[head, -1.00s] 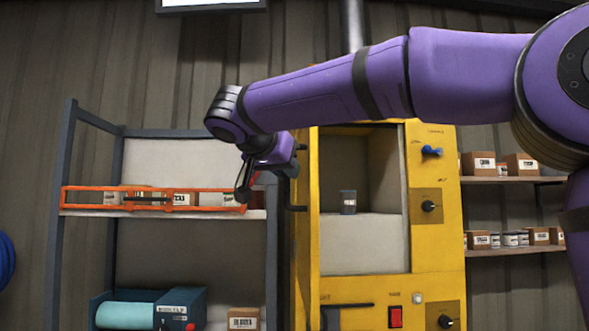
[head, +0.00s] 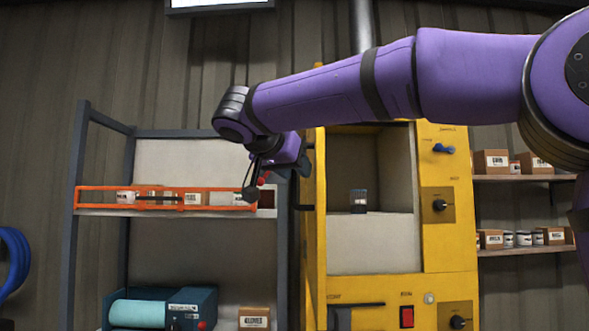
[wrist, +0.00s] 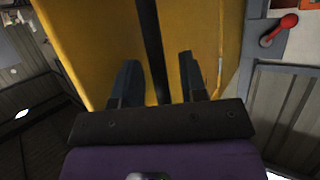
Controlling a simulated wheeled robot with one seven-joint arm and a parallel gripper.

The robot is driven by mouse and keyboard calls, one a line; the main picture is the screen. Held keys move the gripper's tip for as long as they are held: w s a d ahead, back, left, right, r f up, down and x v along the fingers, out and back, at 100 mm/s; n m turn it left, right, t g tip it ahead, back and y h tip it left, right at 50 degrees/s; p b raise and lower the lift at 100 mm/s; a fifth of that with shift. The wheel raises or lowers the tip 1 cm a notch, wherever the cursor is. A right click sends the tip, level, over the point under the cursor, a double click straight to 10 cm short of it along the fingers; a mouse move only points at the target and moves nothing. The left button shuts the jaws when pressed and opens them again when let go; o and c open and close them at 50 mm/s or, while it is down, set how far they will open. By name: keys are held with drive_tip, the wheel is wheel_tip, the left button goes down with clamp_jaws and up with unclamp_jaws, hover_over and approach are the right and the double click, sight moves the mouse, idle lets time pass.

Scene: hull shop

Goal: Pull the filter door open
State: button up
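The yellow cabinet (head: 447,220) stands in the middle of the head view. The yellow door (head: 316,245) appears nearly edge-on at the compartment's left, with a black handle (head: 303,207) sticking out. My gripper (head: 301,168) is beside the door's left side, its fingertips partly hidden. In the wrist view a yellow panel (wrist: 95,45) fills the middle, and a black bar (wrist: 150,40) runs between my gripper's (wrist: 160,75) two spread fingers. Yellow shows between bar and right finger; contact is not clear.
A grey rack (head: 75,220) with an orange rail (head: 165,209) and boxes stands left of the cabinet. A teal machine (head: 200,300) sits on its lower shelf. Shelves (head: 525,177) with boxes hang at right. A red-knobbed lever (wrist: 287,24) shows in the wrist view.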

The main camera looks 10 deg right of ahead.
drive_tip(key=v, duration=1)
drive_tip(key=shift+s+a+r, duration=0.15)
drive_tip(key=shift+s+a, duration=0.1)
